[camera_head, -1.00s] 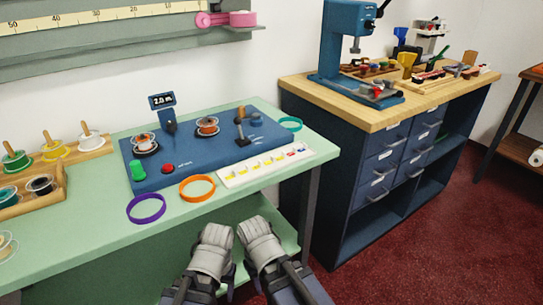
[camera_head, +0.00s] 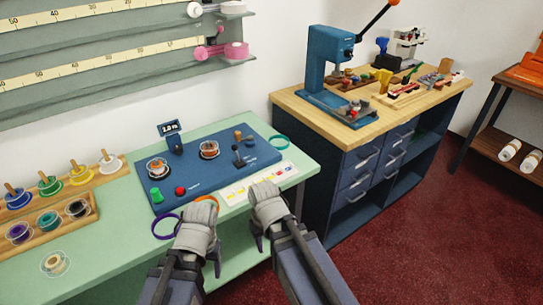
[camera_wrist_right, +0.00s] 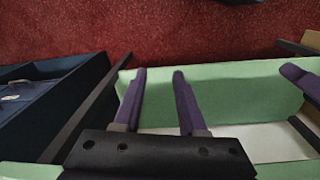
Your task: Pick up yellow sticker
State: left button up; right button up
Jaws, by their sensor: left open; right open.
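A white sticker sheet (camera_head: 233,196) lies at the front right of the green counter, with small yellow stickers (camera_head: 240,190) and a few other colours on it. My right gripper (camera_head: 264,215) is just in front of the sheet and partly covers its front edge. In the right wrist view my right gripper (camera_wrist_right: 158,78) is open, with nothing between its fingers, pointing over the counter's edge and the red floor. My left gripper (camera_head: 196,240) is open, left of the right one, near the counter's front edge, and hides part of the rings.
A blue device (camera_head: 188,157) with spools, a red button and a lever stands behind the sheet. Spool racks (camera_head: 62,215) fill the left. A drawer cabinet (camera_head: 340,215) stands right.

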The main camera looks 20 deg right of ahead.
jog(key=w+d+r+t+p, duration=0.1)
jog(key=w+d+r+p, duration=0.15)
jog(key=r+p, duration=0.35)
jog(key=w+d+r+p, duration=0.1)
jog(key=w+r+p, duration=0.25)
jog(key=r, duration=0.35)
pick_arm(q)
notch_tip(320, 180, up, 16)
jog(key=p, duration=0.4)
pick_arm(e)
jog(key=n+t+y, duration=0.2)
jog(key=t, duration=0.1)
send_near(274, 173)
jog(key=b+x, duration=0.7)
jog(key=x, duration=0.1)
jog(key=shift+f, duration=0.15)
pick_arm(q)
notch_tip(274, 173, down, 7)
jog(key=shift+f, duration=0.15)
pick_arm(e)
grip_shut()
